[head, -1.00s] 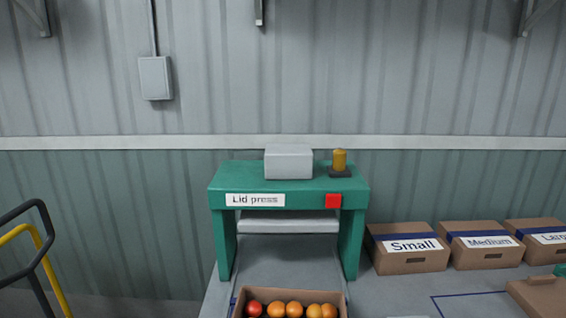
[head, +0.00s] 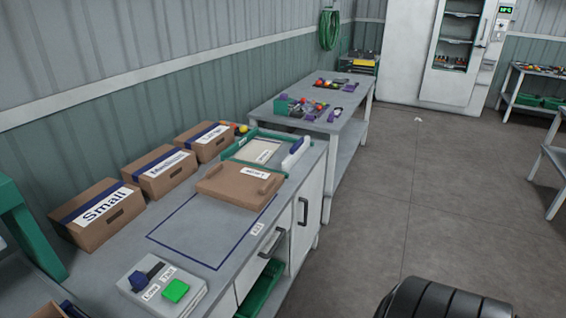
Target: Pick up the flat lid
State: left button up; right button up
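The flat lid (head: 226,186) looks like a brown cardboard piece with low raised ends and a small white label at its far edge. It lies flat on the grey bench (head: 140,243), in front of a green-edged tray (head: 236,150) and at the far side of a blue outlined rectangle. No gripper touches it. Neither of my grippers shows in the head view. A dark rounded part of my own body shows at the bottom right.
Closed boxes marked Small (head: 98,215) and Medium (head: 160,172), plus a third box (head: 205,141), line the wall side. A control box (head: 162,288) with a green button stands at the near edge. Open floor lies to the right.

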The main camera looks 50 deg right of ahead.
aim_at(250, 189)
jog(key=z, duration=1.25)
jog(key=j+u, duration=0.1)
jog(key=u, duration=1.65)
jog(key=l+z, duration=0.1)
jog(key=z, duration=3.1)
jog(key=i, duration=0.55)
jog(key=i+l+u, duration=0.1)
jog(key=i, duration=0.4)
jog(key=i+l, duration=0.15)
jog(key=i, duration=0.35)
jog(key=i+j+u, duration=0.05)
